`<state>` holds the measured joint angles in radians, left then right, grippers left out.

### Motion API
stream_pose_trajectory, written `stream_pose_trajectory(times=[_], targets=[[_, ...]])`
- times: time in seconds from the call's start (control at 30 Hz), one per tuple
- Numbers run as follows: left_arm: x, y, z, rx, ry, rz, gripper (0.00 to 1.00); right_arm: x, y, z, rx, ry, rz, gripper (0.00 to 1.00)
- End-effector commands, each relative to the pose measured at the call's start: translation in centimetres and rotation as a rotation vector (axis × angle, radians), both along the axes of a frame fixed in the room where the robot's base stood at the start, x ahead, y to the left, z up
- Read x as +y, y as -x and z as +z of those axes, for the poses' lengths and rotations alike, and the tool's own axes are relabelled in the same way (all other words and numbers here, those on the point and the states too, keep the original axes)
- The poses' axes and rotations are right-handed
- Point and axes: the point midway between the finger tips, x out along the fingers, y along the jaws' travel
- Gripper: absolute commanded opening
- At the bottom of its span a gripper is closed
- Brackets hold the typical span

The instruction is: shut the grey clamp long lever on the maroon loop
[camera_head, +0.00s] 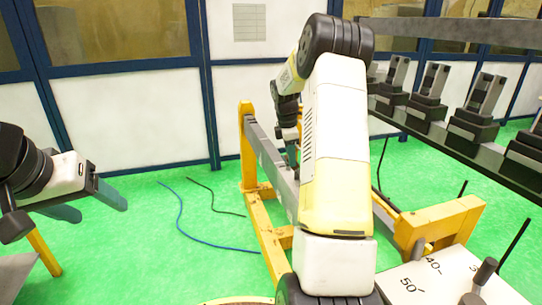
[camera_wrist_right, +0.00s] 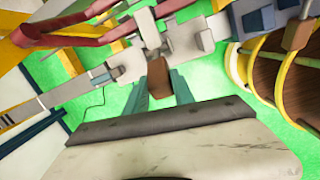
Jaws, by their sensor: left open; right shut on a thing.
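In the right wrist view, the grey clamp (camera_wrist_right: 186,40) is at the top middle. Its long lever (camera_wrist_right: 149,30) points down the picture to a brown end block (camera_wrist_right: 159,80). My right gripper (camera_wrist_right: 160,90) has its teal fingers on either side of this block and is shut on it. The maroon loop (camera_wrist_right: 90,38) runs in from the upper left towards the clamp; where they meet is hard to make out. In the head view my left gripper (camera_head: 96,204) is open and empty at the left, over green floor. My right arm hides most of the clamp area there.
A yellow stand with a grey beam (camera_head: 262,150) is behind my right arm. A dark rail with several black and grey clamps (camera_head: 430,95) crosses the upper right. Yellow rings (camera_wrist_right: 285,75) lie right in the wrist view. Blue and black cables (camera_head: 180,225) lie on open floor.

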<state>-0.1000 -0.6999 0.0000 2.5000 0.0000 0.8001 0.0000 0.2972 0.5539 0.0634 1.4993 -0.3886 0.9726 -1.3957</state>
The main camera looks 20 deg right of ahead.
Motion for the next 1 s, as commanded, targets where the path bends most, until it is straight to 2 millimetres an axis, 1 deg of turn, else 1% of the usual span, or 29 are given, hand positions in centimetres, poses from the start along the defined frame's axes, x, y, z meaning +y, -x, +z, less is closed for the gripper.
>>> stream_pose_trajectory(times=[0.03,0.47,0.5,0.57,0.6,0.87,0.97,1.0], targets=[[0.00,0.00,0.00,0.000,0.000,0.000,0.65,-0.71,-0.11,0.35,-0.008,0.011,-0.004,0.00],[0.00,0.00,0.00,0.000,0.000,0.000,0.65,-1.28,-0.08,0.55,-0.012,0.018,-0.010,0.00],[0.00,0.00,0.00,0.000,0.000,0.000,0.65,-1.30,-0.07,0.56,-0.012,0.017,-0.010,0.36],[0.00,0.00,0.00,0.000,0.000,0.000,0.65,-1.25,-0.08,0.56,-0.012,0.017,-0.010,0.47],[0.00,0.00,0.00,0.000,0.000,0.000,0.65,-1.16,-0.07,0.51,-0.010,0.016,-0.009,0.51],[0.00,0.00,0.00,0.000,0.000,0.000,0.65,-0.74,-0.02,0.32,-0.006,0.010,-0.005,0.51],[0.00,0.00,0.00,0.000,0.000,0.000,0.65,-0.63,0.00,0.80,-0.006,0.010,-0.005,0.51],[0.00,0.00,0.00,0.000,0.000,0.000,0.65,-0.56,0.01,1.23,-0.007,0.010,-0.005,0.51]])
